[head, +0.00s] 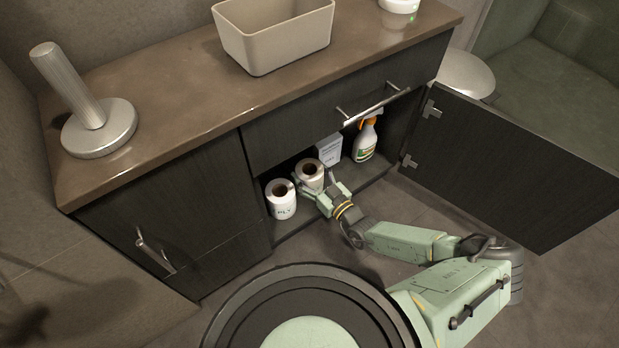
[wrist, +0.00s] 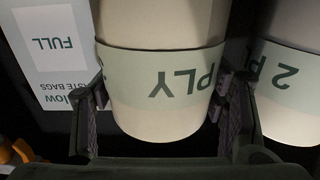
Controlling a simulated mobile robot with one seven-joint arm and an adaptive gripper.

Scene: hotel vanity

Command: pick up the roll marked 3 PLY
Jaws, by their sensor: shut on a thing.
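A pale paper roll (head: 310,170) with a brown core stands upright in the open lower cabinet, and its green band shows upside down in the wrist view (wrist: 165,75). The band reads PLY, but I cannot make out its number near a finger. My gripper (head: 309,190) reaches in from the front right, with a finger on each side of this roll (wrist: 163,108), shut on it. I cannot tell whether its base is off the cabinet floor. A second roll (head: 281,203) stands close by on the left in the head view; its band reads 2 P in the wrist view (wrist: 283,78).
A white box (head: 330,147) stands beside the held roll, and a spray bottle (head: 364,143) with an orange head is further right. The open door (head: 520,165) hangs on the right. A drawer front (head: 300,128) with a bar handle is above. The countertop holds a beige bin (head: 275,40).

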